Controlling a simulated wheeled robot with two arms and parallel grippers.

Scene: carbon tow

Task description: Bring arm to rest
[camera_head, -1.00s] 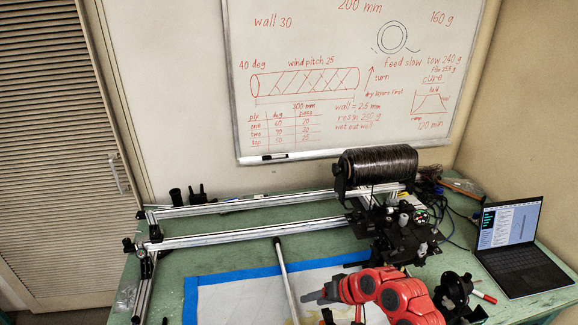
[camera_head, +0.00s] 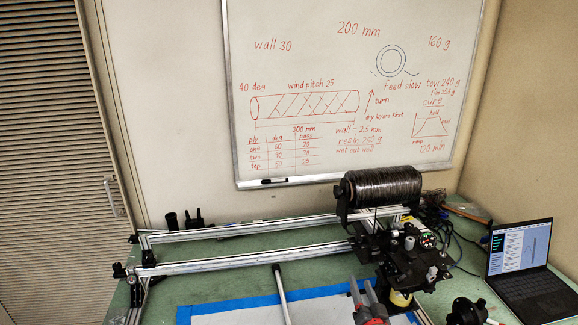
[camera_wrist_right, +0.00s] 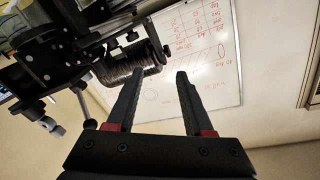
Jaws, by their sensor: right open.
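My right gripper (camera_head: 361,286) shows at the bottom of the head view, in front of the winding machine, with its fingers pointing up the picture. In the right wrist view, the same gripper (camera_wrist_right: 160,74) has its two dark fingers spread with nothing between them. Only a little of my red right arm shows at the bottom edge of the head view. My left gripper is not in view.
A black tow spool (camera_head: 382,187) sits on the machine carriage (camera_head: 405,262), close to my right gripper. Aluminium rails (camera_head: 240,258) run left across the green table. A laptop (camera_head: 530,275) stands at right. A blue-taped white sheet (camera_head: 235,315) lies in front.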

